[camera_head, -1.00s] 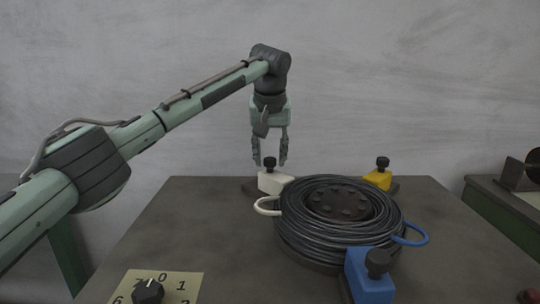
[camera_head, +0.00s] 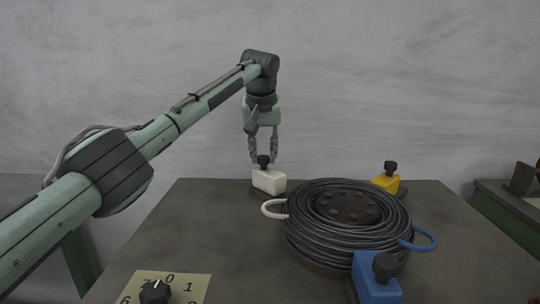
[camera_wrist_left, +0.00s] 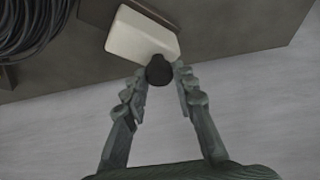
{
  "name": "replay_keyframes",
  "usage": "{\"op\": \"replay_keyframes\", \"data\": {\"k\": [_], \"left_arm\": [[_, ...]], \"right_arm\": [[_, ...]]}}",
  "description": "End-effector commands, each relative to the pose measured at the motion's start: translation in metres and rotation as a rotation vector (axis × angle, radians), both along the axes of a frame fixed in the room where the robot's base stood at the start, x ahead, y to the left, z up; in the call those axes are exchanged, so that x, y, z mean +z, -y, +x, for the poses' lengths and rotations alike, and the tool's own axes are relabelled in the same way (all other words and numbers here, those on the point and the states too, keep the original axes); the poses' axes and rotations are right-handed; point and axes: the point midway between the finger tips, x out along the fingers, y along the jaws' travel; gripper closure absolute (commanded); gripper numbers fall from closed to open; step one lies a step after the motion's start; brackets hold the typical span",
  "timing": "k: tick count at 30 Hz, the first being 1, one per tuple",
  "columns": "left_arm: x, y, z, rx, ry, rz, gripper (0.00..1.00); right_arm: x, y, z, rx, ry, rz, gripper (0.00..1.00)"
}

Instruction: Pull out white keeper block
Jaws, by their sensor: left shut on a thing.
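The white keeper block (camera_head: 268,182) with a black knob (camera_head: 264,161) on top sits at the back of the table, left of the wire coil. A small gap shows between it and the coil. My left gripper (camera_head: 264,160) comes down from above and is shut on the knob. In the left wrist view the fingertips (camera_wrist_left: 160,70) close around the black knob (camera_wrist_left: 159,72), beside the white block (camera_wrist_left: 140,37). The block's underside is hidden. My right gripper is not in view.
A numbered dial plate (camera_head: 190,284) lies front left. The left tabletop is clear.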

Motion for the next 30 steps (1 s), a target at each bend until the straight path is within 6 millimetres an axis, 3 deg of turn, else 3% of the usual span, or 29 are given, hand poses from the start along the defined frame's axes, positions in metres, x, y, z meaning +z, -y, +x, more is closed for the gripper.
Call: {"op": "replay_keyframes", "data": {"k": [6, 7, 12, 23, 30], "left_arm": [[0.003, -0.005, 0.003, 0.006, 0.012, 0.004, 1.00], [0.003, -0.005, 0.003, 0.006, 0.012, 0.004, 0.71], [0.003, -0.004, 0.002, 0.006, 0.010, 0.004, 0.53], [0.008, -0.002, 0.000, 0.002, 0.008, 0.002, 0.53], [0.048, -0.002, -0.017, 0.002, 0.010, 0.001, 0.53]], "right_arm": [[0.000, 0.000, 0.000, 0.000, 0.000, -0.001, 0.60], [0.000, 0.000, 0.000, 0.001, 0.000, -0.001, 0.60], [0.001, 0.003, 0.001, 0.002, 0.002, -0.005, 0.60], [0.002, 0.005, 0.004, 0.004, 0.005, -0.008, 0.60], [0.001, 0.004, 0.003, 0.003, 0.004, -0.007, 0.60]]}}
